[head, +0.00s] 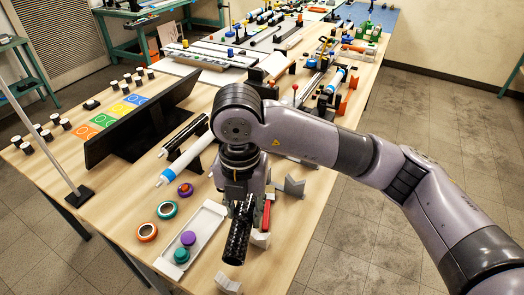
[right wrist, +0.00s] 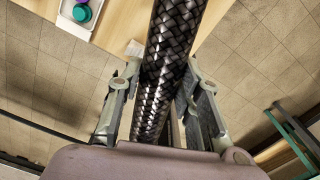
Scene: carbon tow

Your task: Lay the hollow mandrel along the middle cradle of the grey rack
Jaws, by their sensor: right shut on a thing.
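A black woven carbon tube, which looks like the hollow mandrel (head: 238,236), hangs at a slant over the front of the wooden table. My right gripper (head: 246,202) is shut on it. In the right wrist view the mandrel (right wrist: 170,50) runs lengthwise between the two fingers (right wrist: 160,105). Which part is the grey rack I cannot tell for sure. Small light grey V-shaped blocks stand near the gripper: one to its right (head: 294,187), one partly hidden beside the mandrel (head: 262,240), one at the front edge (head: 228,284). My left gripper is not in view.
A white tray (head: 208,222) with purple and teal round pieces lies left of the mandrel. A white tube with blue ends (head: 186,160) and a black tube (head: 186,137) lie behind it. A black panel (head: 140,122) stands farther left. The table's front edge is close.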

